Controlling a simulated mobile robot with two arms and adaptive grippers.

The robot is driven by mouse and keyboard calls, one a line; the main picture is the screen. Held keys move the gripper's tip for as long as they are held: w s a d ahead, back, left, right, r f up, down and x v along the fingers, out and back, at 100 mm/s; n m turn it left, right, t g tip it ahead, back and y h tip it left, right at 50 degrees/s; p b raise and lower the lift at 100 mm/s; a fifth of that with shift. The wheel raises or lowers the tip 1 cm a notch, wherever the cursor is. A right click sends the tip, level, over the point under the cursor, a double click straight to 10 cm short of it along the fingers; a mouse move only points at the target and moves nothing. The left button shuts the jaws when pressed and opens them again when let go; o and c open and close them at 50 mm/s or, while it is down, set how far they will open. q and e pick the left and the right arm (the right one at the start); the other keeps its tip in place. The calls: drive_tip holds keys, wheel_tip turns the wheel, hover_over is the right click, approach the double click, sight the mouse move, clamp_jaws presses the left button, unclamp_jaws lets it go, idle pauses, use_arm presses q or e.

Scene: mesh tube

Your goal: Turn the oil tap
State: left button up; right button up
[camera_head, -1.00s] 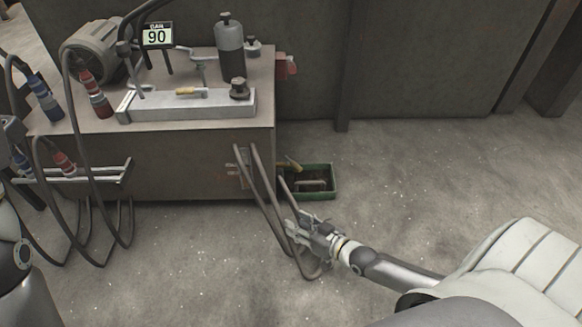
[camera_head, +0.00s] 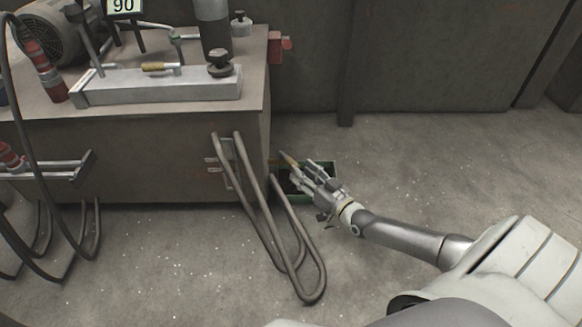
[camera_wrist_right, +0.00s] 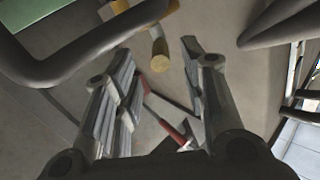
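The oil tap's yellow handle (camera_head: 289,160) sticks out low by the right side of the grey cabinet. My right gripper (camera_head: 312,174) is beside the tap, above the green tray. Its two fingers are spread apart in the right wrist view (camera_wrist_right: 156,52), with nothing clamped. I cannot tell whether a finger touches the handle. My left gripper is not in view.
A grey cabinet (camera_head: 150,155) stands at left. Bent grey pipes (camera_head: 285,235) loop from its front, close to my right gripper. A green tray (camera_head: 330,170) sits on the floor, partly hidden by the gripper. The floor (camera_head: 440,165) at right is clear.

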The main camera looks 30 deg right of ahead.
sight(280, 153)
drive_tip(key=w+b, duration=0.2)
drive_tip(key=w, duration=0.3)
drive_tip(key=shift+a+f+b, duration=0.15)
drive_tip(key=shift+a+b, duration=0.2)
drive_tip(key=shift+b, duration=0.05)
drive_tip(key=shift+w, duration=0.55)
clamp_jaws()
